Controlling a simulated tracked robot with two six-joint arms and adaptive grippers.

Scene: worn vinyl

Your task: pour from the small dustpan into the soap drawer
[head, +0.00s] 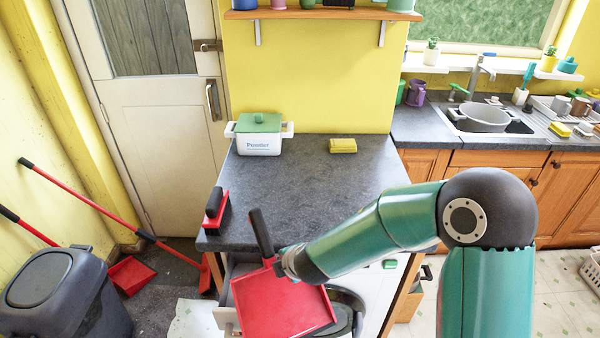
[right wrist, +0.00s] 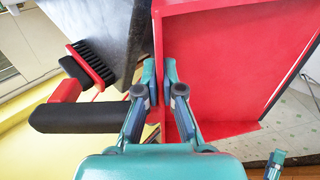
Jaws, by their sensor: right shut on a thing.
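The small red dustpan (head: 282,302) is held by my right gripper (head: 287,262), over the front of the white washing machine below the worktop. In the right wrist view the gripper (right wrist: 159,78) is shut on the pan's edge beside its black handle (right wrist: 80,116). The pan's inner face is turned up towards the head camera; I see no contents on it. The pale soap drawer (head: 224,319) seems pulled out under the pan, which hides most of it. A teal tip (right wrist: 275,162), seemingly my left gripper, shows at the right wrist view's lower right.
A red hand brush (head: 216,212) lies at the worktop's (head: 300,185) front left corner. A white box with a green lid (head: 259,135) and a yellow sponge (head: 343,146) stand further back. A dark bin (head: 60,295) and long-handled red tools stand left. The worktop's middle is clear.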

